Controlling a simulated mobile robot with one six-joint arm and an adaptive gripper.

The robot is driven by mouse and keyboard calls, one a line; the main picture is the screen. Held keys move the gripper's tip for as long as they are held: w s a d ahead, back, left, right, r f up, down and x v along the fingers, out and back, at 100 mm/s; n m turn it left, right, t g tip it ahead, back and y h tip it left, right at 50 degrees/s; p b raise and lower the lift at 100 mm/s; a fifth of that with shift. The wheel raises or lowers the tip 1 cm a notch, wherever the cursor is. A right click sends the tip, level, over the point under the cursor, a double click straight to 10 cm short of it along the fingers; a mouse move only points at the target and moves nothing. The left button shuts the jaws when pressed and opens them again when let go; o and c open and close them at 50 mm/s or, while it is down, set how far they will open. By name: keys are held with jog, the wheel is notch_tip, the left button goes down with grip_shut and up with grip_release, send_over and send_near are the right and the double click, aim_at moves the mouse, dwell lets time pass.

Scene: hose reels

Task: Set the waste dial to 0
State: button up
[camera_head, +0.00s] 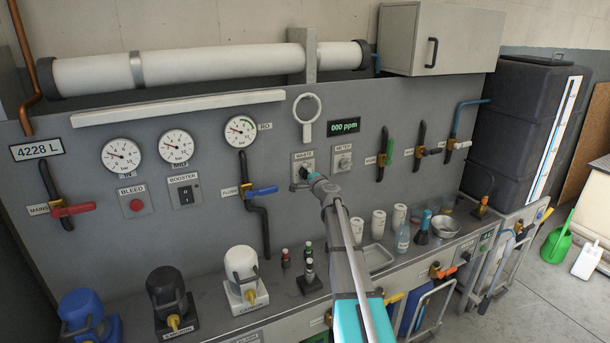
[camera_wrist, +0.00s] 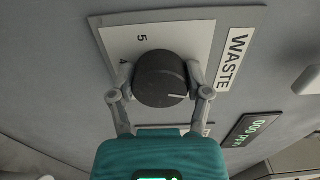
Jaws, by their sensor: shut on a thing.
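The waste dial is a round black knob (camera_wrist: 160,78) on a white plate (camera_wrist: 172,33) beside the WASTE label (camera_wrist: 235,60). In the wrist view, my gripper (camera_wrist: 158,82) has one finger on each side of the knob and is shut on it. The knob's white pointer mark lies toward the lower right of its face, on the side of the right finger. The numbers 4 and 5 show on the plate to the upper left; other numbers, including 0, are hidden or out of view. In the head view, my gripper (camera_head: 309,175) covers most of the dial below its label (camera_head: 302,155).
A METER knob (camera_head: 343,159) sits to the right, below the green 000 ppm display (camera_head: 344,126). A white ring (camera_head: 307,108) is above the dial. The blue FLUSH valve handle (camera_head: 262,191) is to the left. Bottles and cups stand on the bench below.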

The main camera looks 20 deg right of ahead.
jog(key=shift+n, duration=1.6)
jog(key=o, duration=1.2)
jog(key=shift+f, duration=0.1)
jog(key=shift+c, duration=0.2)
jog(key=shift+s, duration=0.1)
jog(key=s, duration=1.1)
jog(key=shift+s+d, duration=0.2)
jog(key=shift+s, duration=0.2)
jog(key=shift+a, duration=0.1)
